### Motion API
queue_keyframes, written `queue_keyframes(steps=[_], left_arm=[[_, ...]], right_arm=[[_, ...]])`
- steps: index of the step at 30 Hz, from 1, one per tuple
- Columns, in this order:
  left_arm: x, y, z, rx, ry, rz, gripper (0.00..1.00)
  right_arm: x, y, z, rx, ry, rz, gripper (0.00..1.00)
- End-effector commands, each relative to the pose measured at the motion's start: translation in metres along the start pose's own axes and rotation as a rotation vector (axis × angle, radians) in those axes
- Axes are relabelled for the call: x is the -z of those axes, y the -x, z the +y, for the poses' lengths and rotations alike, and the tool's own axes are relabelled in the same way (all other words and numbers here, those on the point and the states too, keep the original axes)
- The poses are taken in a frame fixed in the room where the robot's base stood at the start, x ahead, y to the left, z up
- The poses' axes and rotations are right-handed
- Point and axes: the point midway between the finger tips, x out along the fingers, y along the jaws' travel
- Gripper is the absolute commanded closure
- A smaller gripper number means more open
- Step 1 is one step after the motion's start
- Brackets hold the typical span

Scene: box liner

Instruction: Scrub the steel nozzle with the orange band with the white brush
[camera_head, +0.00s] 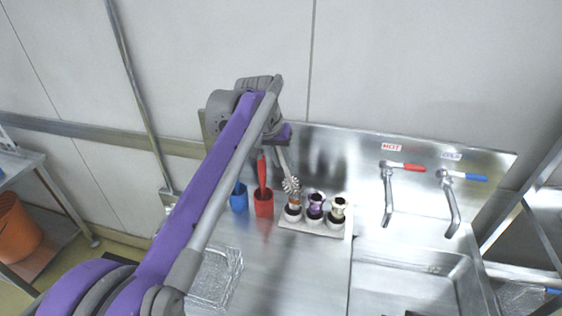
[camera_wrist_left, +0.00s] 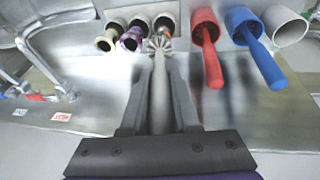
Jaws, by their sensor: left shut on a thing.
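The white brush shows its round bristle head in the head view (camera_head: 291,184) and the left wrist view (camera_wrist_left: 158,45). My left gripper (camera_head: 283,146) is shut on it, with the fingers (camera_wrist_left: 160,75) along its handle. The bristle head hangs head-down at the mouth of the steel nozzle with the orange band (camera_head: 294,203); I cannot tell whether they touch. This nozzle also shows just beyond the bristles in the wrist view (camera_wrist_left: 165,24). It stands in a holder at the left end of the row in the head view. My right gripper is not in view.
A purple-banded nozzle (camera_head: 315,203) and a gold-toned nozzle (camera_head: 338,208) stand beside it. A red cup (camera_head: 264,208) and blue cup (camera_head: 239,203) hold brushes. A white cup (camera_wrist_left: 285,24) is empty. Taps (camera_head: 389,190) and a sink (camera_head: 415,262) lie right.

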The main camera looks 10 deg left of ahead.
Motion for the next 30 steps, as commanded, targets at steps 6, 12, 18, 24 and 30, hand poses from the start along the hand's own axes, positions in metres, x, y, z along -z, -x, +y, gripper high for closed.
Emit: queue_keyframes(steps=[6,12,18,24,30], left_arm=[[0.000,-0.007,-0.001,0.000,-0.001,0.001,1.00],[-0.010,-0.005,0.000,0.000,-0.001,-0.002,1.00],[-0.025,-0.001,0.001,0.000,-0.001,-0.005,1.00],[-0.035,0.003,0.001,0.000,-0.001,-0.003,1.00],[-0.036,0.005,0.002,-0.001,-0.001,-0.002,1.00]], right_arm=[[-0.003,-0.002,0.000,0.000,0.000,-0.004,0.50],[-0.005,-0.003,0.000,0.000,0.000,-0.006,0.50],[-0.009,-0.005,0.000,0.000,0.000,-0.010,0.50],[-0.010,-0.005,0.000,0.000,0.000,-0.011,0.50],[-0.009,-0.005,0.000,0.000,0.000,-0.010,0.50]])
